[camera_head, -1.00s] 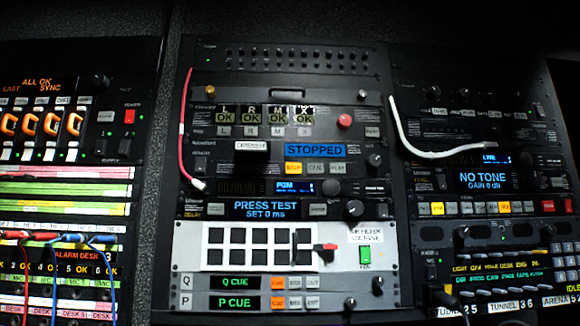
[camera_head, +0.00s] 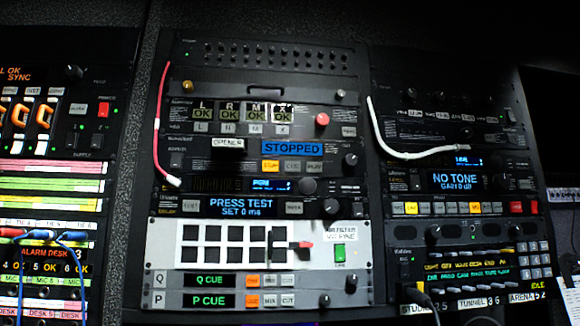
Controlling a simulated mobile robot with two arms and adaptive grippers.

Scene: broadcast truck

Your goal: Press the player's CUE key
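The player (camera_head: 215,163) is a dark rack unit in the middle rack. Its blue display (camera_head: 292,148) reads STOPPED, and a white label beside it reads OPENER. Under the display is a row of three keys: a lit yellow-orange STOP key (camera_head: 270,165), the grey CUE key (camera_head: 293,165) in the middle, and a grey PLAY key (camera_head: 315,165) on the right. The CUE key is unlit. Neither of my grippers shows in the head view.
A red cable (camera_head: 160,125) hangs left of the player, and a white cable (camera_head: 400,152) loops on the right rack. Below are a PRESS TEST unit (camera_head: 240,205), a white panel with black squares (camera_head: 345,280), and Q CUE (camera_head: 208,281) and P CUE (camera_head: 208,300) rows, separate from the player.

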